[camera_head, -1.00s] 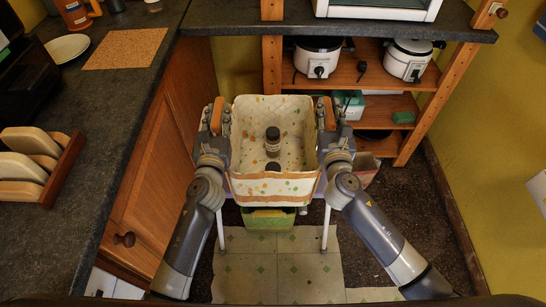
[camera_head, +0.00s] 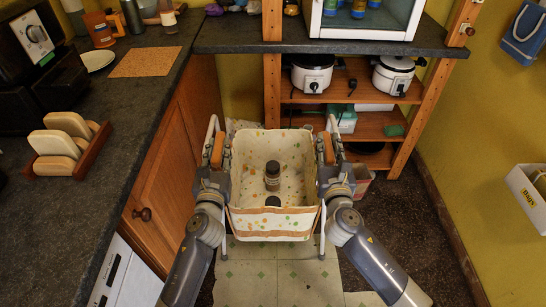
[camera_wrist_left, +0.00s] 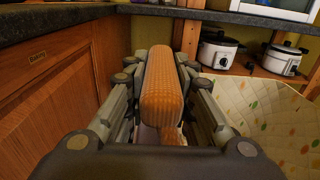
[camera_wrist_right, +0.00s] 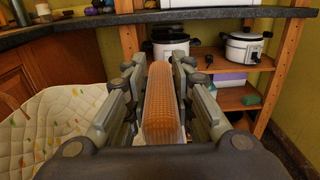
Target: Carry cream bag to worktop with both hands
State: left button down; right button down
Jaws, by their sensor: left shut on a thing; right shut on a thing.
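The cream bag (camera_head: 250,155), spotted and open at the top, hangs between my two grippers in the head view. Two dark-topped jars stand in it, one a dark jar (camera_head: 272,176) near the middle and one near the front wall. My left gripper (camera_head: 217,150) is shut on the bag's left orange-brown handle (camera_wrist_left: 162,95). My right gripper (camera_head: 327,148) is shut on the right handle (camera_wrist_right: 161,105). The bag looks upright and clear of the floor. The dark worktop (camera_head: 110,150) runs along the left and across the back.
On the worktop are a cork mat (camera_head: 146,62), a plate (camera_head: 98,60), a wooden rack of boards (camera_head: 70,145) and a toaster at far left. Shelves with white cookers (camera_head: 312,75) stand behind the bag. A white bin (camera_head: 528,195) is on the right wall.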

aim_at(215, 159)
pick_arm(q)
jog(key=shift+w+f, duration=0.1)
jog(key=shift+w, duration=0.1)
pick_arm(e)
jog(key=shift+w+f, duration=0.1)
jog(key=shift+w, duration=0.1)
pick_arm(q)
jog(key=shift+s, duration=0.15)
pick_arm(e)
jog(key=shift+s, duration=0.15)
